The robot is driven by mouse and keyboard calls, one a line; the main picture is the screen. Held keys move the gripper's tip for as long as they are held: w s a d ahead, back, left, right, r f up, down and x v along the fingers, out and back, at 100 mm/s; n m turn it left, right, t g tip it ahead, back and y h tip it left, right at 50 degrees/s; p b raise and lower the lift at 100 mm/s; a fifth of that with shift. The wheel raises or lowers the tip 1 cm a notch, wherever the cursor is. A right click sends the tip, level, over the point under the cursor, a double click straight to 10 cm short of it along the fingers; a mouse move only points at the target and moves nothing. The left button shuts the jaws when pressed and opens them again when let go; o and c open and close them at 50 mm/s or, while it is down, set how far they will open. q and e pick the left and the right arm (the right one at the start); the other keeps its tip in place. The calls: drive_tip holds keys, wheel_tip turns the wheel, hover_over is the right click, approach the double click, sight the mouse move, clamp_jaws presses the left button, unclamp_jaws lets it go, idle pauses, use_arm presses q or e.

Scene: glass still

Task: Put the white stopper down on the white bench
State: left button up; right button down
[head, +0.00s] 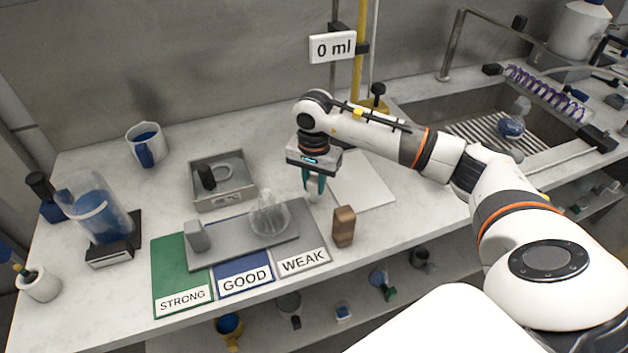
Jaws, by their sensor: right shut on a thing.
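My right gripper (315,188) points down over the white bench (275,155), behind the brown block and right of the glass flask. Its dark green fingers are shut on the small white stopper (315,196), whose pale lower part shows between the fingertips. I cannot tell for sure whether the stopper touches the bench or hangs just above it. My left gripper is not in view.
A glass flask (268,216) and a grey block (197,237) stand on a grey plate across the STRONG, GOOD and WEAK mats. A brown block (344,227) stands close in front of the gripper. A white board (364,185) lies right of it. A grey tray (222,196) sits left.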

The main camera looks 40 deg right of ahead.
drive_tip(key=shift+f, duration=0.25)
drive_tip(key=c, duration=1.1)
unclamp_jaws()
drive_tip(key=shift+r, duration=0.1)
wheel_tip(320, 180, up, 12)
drive_tip(key=shift+b, duration=1.2)
